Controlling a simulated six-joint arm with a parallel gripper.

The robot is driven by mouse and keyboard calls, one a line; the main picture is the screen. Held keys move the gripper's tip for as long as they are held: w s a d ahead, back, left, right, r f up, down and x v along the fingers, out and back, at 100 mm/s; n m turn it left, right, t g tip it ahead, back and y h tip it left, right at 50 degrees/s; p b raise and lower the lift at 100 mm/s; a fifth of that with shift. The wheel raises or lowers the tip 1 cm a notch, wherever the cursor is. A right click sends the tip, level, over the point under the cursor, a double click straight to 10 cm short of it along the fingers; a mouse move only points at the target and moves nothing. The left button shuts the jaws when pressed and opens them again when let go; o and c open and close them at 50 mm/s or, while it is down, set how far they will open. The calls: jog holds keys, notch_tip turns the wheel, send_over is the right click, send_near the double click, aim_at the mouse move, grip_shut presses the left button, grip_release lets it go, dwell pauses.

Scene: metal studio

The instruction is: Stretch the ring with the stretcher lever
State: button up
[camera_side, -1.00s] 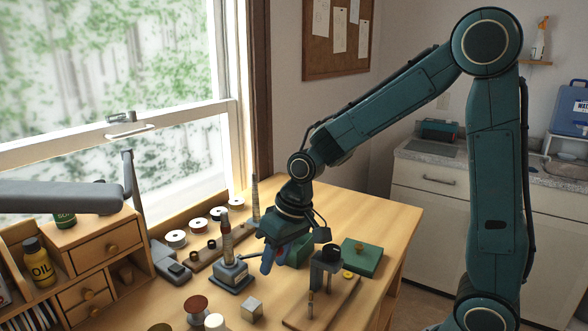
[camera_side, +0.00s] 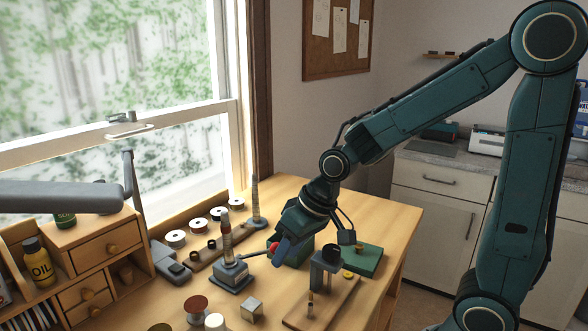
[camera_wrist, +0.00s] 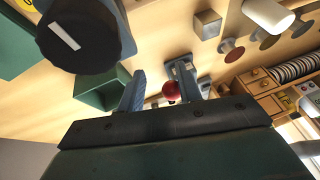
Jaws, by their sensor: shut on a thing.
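The stretcher (camera_side: 230,272) stands on the bench with a grey base and an upright tapered post (camera_side: 227,240) with banded stripes. A ring on the post cannot be told apart from the bands. A thin lever (camera_side: 256,254) runs from the stretcher to a red ball knob (camera_side: 273,247). My gripper (camera_side: 280,252) is at the lever's end, shut on the knob. In the wrist view the red knob (camera_wrist: 171,91) lies between my two fingers, with the stretcher's blue-grey base (camera_wrist: 182,70) beyond it. My fingers hide part of the knob in the side view.
A grey tool with a black top (camera_side: 328,257) stands on a wooden board close to the right.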

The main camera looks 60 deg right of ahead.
aim_at(256, 254)
jog(key=v, duration=0.9)
jog(key=shift+o, duration=0.4)
jog(key=shift+r, duration=0.1)
jog(key=shift+o, duration=1.1)
jog(key=shift+w, duration=0.1)
jog(key=w+r, duration=0.1)
jog(key=w+a+r+m, duration=0.1)
jog(key=shift+w+a+h, duration=0.15)
jog(key=shift+w+h, duration=0.15)
jog(key=shift+h, duration=0.1)
jog(key=shift+f, duration=0.15)
jog(key=shift+x, duration=6.75)
grip_shut()
